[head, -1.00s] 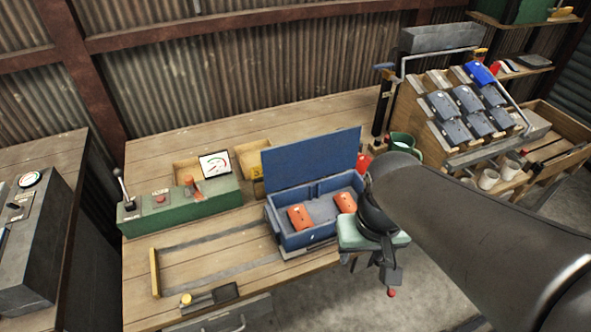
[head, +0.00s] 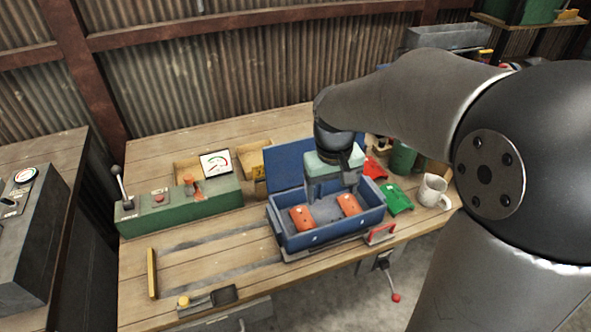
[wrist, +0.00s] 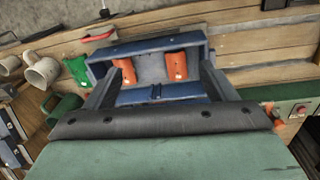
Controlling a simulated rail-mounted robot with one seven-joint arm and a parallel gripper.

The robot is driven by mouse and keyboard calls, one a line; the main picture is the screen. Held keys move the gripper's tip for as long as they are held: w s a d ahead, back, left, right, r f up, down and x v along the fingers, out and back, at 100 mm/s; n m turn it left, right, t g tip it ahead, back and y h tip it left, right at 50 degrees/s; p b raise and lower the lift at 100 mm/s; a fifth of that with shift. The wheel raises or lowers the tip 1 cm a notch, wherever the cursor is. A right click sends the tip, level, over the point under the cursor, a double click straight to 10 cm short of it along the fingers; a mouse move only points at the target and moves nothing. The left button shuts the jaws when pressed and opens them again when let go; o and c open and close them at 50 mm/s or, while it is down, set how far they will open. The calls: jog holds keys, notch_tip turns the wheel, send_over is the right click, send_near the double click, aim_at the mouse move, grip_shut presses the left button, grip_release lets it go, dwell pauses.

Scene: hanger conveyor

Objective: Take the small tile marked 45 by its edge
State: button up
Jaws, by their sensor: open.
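Two small orange tiles lie in an open blue box (head: 335,231) on the bench: a left tile (head: 301,217) and a right tile (head: 348,204). In the wrist view they show as one tile (wrist: 176,66) and another tile (wrist: 126,70). Each has a small pale mark, too small to read, so I cannot tell which is 45. My gripper (head: 333,193) hangs over the box, its fingers spread and empty. In the wrist view the gripper (wrist: 157,70) frames the box between its fingers, apart from both tiles.
The box's raised lid (head: 284,170) stands behind it. A red piece (head: 374,168), a green piece (head: 397,198) and a white mug (head: 433,190) are right of the box. A green control panel (head: 182,204) is at left.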

jog(key=w+a+f+n+b, duration=0.15)
jog(key=w+a+f, duration=0.25)
jog(key=w+f, duration=0.6)
jog(key=p, duration=0.2)
send_over(303, 217)
jog(key=shift+y, duration=0.3)
jog(key=f, duration=0.9)
jog(key=shift+s+d+f, duration=0.1)
jog(key=shift+s+f, duration=0.1)
jog(key=shift+f, duration=0.2)
jog(key=shift+w+f+p, duration=0.2)
jog(key=shift+f+p, duration=0.65)
jog(key=shift+f, duration=2.05)
jog(key=c, duration=1.1)
